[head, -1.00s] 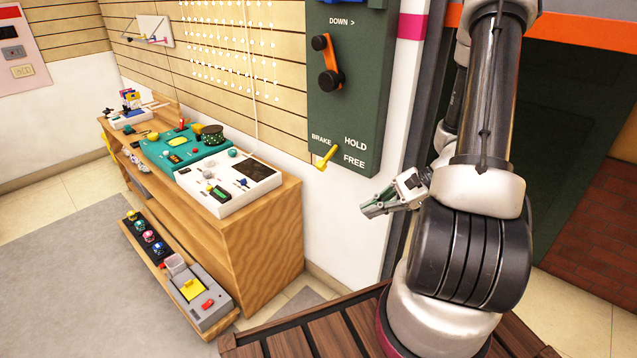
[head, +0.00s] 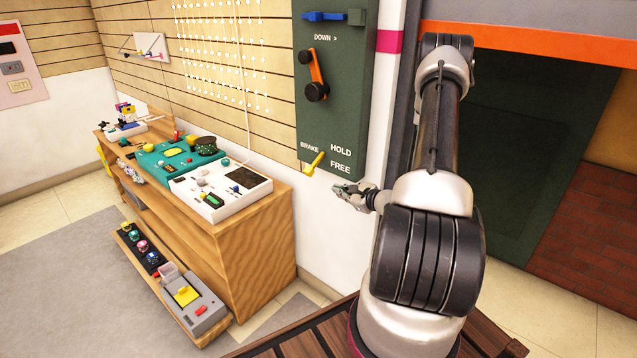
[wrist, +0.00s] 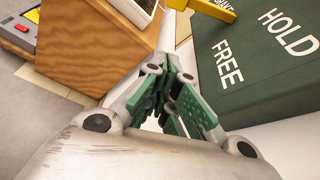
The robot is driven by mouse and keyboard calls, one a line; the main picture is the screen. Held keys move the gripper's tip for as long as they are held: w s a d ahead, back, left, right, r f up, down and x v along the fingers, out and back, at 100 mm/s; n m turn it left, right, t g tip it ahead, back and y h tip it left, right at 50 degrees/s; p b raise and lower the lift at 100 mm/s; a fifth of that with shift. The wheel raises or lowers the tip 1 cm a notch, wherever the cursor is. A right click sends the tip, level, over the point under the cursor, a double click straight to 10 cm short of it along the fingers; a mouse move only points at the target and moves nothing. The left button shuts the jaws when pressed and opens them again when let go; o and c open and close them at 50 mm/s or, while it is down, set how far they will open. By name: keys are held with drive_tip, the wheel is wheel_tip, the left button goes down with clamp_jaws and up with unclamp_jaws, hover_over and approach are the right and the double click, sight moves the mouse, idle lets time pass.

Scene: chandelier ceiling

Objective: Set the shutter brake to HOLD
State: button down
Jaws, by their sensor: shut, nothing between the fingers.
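The dark green control panel (head: 344,100) hangs on the wall. Its yellow brake lever (head: 315,163) is at the lower left, by the words BRAKE, HOLD and FREE. HOLD is printed above FREE. The lever slants down and left in the head view; which word it is set to I cannot tell. In the wrist view the lever (wrist: 212,10) is at the top edge, partly cut off, beyond my fingertips. My gripper (head: 343,191) is shut and empty, below and right of the lever, apart from it. Its green-padded fingers (wrist: 172,72) show in the wrist view.
An orange crank (head: 316,77) and a blue slider (head: 325,17) are higher on the panel. A wooden shelf (head: 265,235) with a white console (head: 225,188) and a teal console (head: 150,158) stands left of it. A doorway is at the right.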

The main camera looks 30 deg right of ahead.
sight(315, 164)
drive_tip(key=shift+w, duration=0.1)
drive_tip(key=w+a, duration=0.3)
drive_tip(key=w, duration=0.5)
drive_tip(key=shift+w+a+r, duration=0.25)
drive_tip(key=shift+r, duration=0.1)
drive_tip(key=shift+a+r, duration=0.1)
